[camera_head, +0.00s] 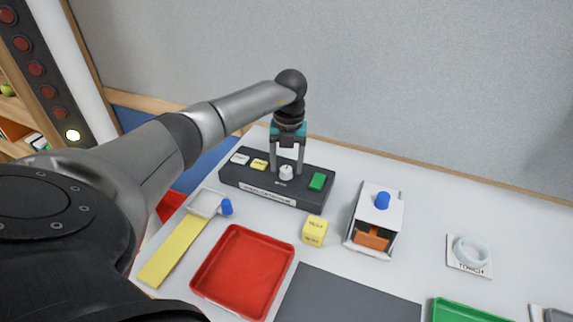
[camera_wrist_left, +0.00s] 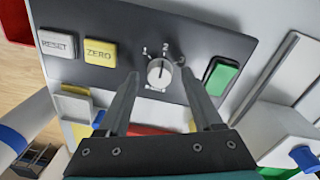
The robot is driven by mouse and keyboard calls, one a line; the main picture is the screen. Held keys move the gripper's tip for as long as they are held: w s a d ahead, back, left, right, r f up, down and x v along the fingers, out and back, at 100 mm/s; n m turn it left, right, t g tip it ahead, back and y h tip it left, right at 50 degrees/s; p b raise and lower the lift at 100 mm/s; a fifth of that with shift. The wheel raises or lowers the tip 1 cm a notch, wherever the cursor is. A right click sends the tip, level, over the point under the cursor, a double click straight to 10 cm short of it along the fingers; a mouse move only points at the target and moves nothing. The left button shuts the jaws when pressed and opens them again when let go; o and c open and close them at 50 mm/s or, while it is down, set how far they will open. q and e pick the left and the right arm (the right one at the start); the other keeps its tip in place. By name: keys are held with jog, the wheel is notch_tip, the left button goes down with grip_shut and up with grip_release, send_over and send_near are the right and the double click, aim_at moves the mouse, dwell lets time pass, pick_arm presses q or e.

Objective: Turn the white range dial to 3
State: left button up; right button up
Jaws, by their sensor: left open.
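The white range dial (camera_head: 286,174) sits on the black control panel (camera_head: 232,174), between the yellow and green buttons. In the left wrist view the dial (camera_wrist_left: 159,73) has the marks 1 and 2 above it; the spot to its upper right is partly covered by a fingertip. I cannot clearly tell which mark its pointer faces. My left gripper (camera_head: 286,168) points down over the panel, open, one finger on each side of the dial. The left wrist view shows the left gripper (camera_wrist_left: 158,76) with gaps between the fingers and the dial. My right gripper is not in view.
The panel also carries a white RESET button (camera_wrist_left: 57,43), a yellow ZERO button (camera_wrist_left: 99,51) and a green button (camera_head: 317,181). A yellow cube (camera_head: 314,231), a red tray (camera_head: 242,270) and a white box with a blue knob (camera_head: 382,201) stand nearby.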

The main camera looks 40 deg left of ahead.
pick_arm(q)
jog(key=shift+f, duration=0.2)
grip_shut()
dwell(0.5)
